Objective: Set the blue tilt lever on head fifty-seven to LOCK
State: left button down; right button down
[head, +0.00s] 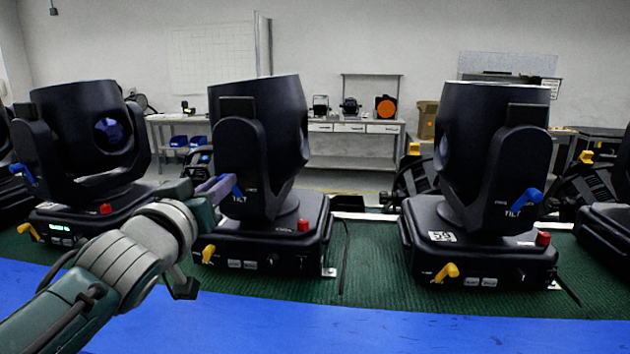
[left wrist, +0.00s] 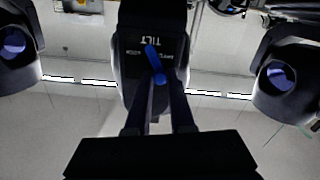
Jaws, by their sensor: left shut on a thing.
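The middle moving head (head: 262,130) is black and stands upright on its base. Its blue tilt lever (head: 237,190) sits on the yoke arm beside the word TILT; in the left wrist view the lever (left wrist: 152,56) shows between the fingers, with the lettering upside down. My left gripper (head: 214,189) reaches in from the left and is shut on this lever; its fingers also show in the left wrist view (left wrist: 160,84). The head's number plate is hidden or out of sight, and I cannot read which mark the lever points at. My right gripper is not in view.
A similar head (head: 490,150) with its own blue lever (head: 525,201) stands to the right, another (head: 90,135) to the left. Yellow levers (head: 447,271) and red knobs (head: 543,239) stick out from the bases. A grey workbench (head: 350,127) stands behind.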

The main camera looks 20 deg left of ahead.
pick_arm(q)
jog(key=shift+d+m, duration=0.1)
jog(key=shift+m, duration=0.3)
jog(key=m, duration=0.2)
jog(key=d+m, duration=0.1)
jog(key=m+b, duration=0.1)
jog(key=m, duration=0.1)
jog(key=shift+w+d+r+m, duration=0.15)
jog(key=shift+w+d+m, duration=0.05)
jog(key=shift+d+m, duration=0.1)
jog(key=m, duration=0.2)
jog(key=d+m+b, duration=0.1)
jog(key=m, duration=0.2)
jog(key=shift+w+d+f, duration=0.1)
jog(key=shift+w+f, duration=0.05)
jog(key=shift+f, duration=0.05)
jog(key=shift+m+b, duration=0.3)
jog(key=shift+m, duration=0.1)
jog(key=c, duration=0.8)
grip_release()
